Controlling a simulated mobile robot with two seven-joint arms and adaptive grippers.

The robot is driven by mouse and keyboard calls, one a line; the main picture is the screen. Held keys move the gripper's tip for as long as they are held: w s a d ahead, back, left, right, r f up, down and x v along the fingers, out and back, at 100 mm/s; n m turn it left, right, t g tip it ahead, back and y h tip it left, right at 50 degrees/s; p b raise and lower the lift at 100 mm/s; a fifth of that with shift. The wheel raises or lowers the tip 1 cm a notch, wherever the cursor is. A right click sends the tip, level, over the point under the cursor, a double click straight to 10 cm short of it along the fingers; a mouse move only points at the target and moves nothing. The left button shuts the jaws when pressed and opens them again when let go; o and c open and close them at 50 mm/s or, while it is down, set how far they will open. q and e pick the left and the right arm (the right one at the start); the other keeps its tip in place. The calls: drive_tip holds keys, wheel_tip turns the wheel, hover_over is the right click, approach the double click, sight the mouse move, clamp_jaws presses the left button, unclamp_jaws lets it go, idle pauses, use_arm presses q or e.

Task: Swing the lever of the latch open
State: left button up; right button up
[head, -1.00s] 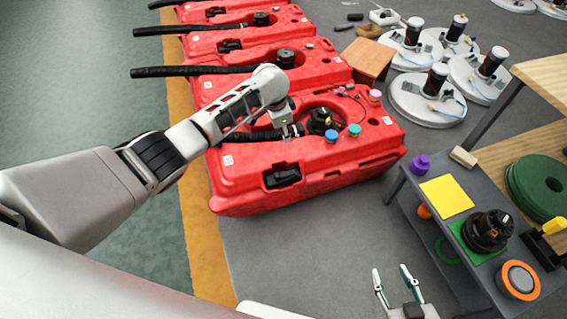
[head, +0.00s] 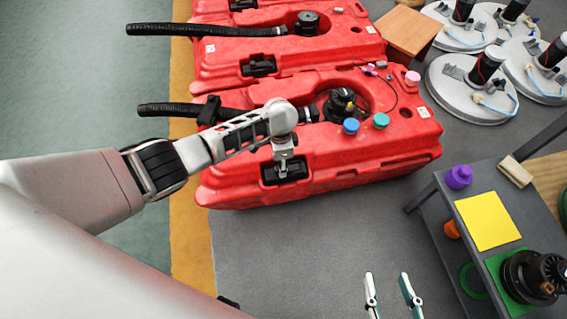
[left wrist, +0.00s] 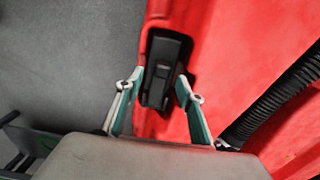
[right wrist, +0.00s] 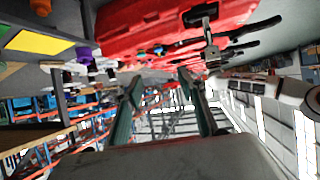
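The latch (head: 298,170) is a black piece set in a recess in the near side of the red tank (head: 365,155). The left wrist view shows its dark lever (left wrist: 158,87) straight ahead. My left gripper (left wrist: 160,80) is open, with one green-and-grey finger to each side of the latch. I cannot tell whether the fingers touch it. In the head view the left wrist partly covers the latch. My right gripper (head: 389,283) is open and empty, low in the picture above the grey floor; its fingers also show in the right wrist view (right wrist: 163,85).
A black hose (head: 170,109) runs from the tank to the left. Blue (head: 351,126) and teal (head: 381,121) caps sit on the tank top. A dark cart with a yellow sheet (head: 489,220) stands at the right. The floor before the tank is clear.

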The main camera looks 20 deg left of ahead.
use_arm(q)
drive_tip(key=shift+f, duration=0.8)
drive_tip(key=shift+w+r, duration=0.15)
clamp_jaws()
use_arm(e)
drive_tip(key=shift+w+a+r, duration=0.3)
drive_tip(key=shift+r, duration=0.2)
drive_tip(key=shift+w, duration=0.1)
